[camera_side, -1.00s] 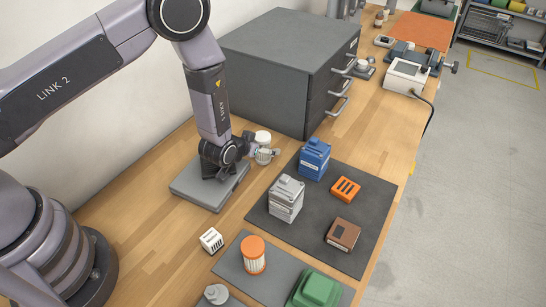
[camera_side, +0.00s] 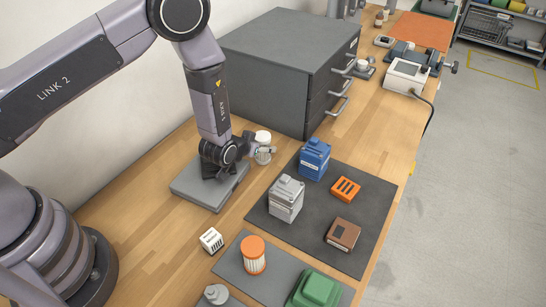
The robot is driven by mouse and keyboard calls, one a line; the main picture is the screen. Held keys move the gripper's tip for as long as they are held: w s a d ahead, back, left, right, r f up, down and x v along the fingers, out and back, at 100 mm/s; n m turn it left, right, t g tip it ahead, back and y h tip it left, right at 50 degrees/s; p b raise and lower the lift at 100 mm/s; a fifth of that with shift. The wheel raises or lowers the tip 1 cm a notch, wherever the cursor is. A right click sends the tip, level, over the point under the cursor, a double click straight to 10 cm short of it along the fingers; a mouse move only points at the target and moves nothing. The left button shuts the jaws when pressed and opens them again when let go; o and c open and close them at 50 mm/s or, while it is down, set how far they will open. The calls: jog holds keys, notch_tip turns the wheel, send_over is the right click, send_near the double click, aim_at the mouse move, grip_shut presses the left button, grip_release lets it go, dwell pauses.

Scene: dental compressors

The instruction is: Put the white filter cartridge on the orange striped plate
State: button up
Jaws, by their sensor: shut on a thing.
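The orange striped plate (camera_side: 346,189) is a small orange block with dark slots, lying on the dark mat to the right of my gripper. Its top is bare.
A blue unit (camera_side: 314,159), a grey unit (camera_side: 286,198) and a brown block (camera_side: 342,234) share the dark mat (camera_side: 372,212). An orange-capped cartridge (camera_side: 252,255) and a green block (camera_side: 314,290) are in front. A white slotted block (camera_side: 211,240) lies left. The grey cabinet (camera_side: 285,65) stands behind.

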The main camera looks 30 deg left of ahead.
jog(key=shift+m+h, duration=0.3)
jog(key=r, duration=0.7)
jog(key=d+r, duration=0.1)
jog(key=r, duration=0.2)
jog(key=shift+r, duration=0.15)
jog(key=s+d+r+m+g+h, duration=0.2)
jog(key=s+d+m+g+h, duration=0.1)
jog(key=s+d+m+h, duration=0.3)
jog(key=s+d+r+m+g+h, duration=0.3)
jog(key=s+d+m+g, duration=0.1)
jog(key=d+m, duration=0.35)
send_over(346, 187)
jog(key=shift+n, duration=0.25)
notch_tip(346, 187, down, 10)
jog(key=shift+s+a+r, duration=0.1)
jog(key=shift+s+r, duration=0.05)
jog(key=shift+r, duration=0.05)
jog(key=shift+f, duration=1.65)
jog(key=shift+f, duration=0.1)
jog(key=o, duration=1.2)
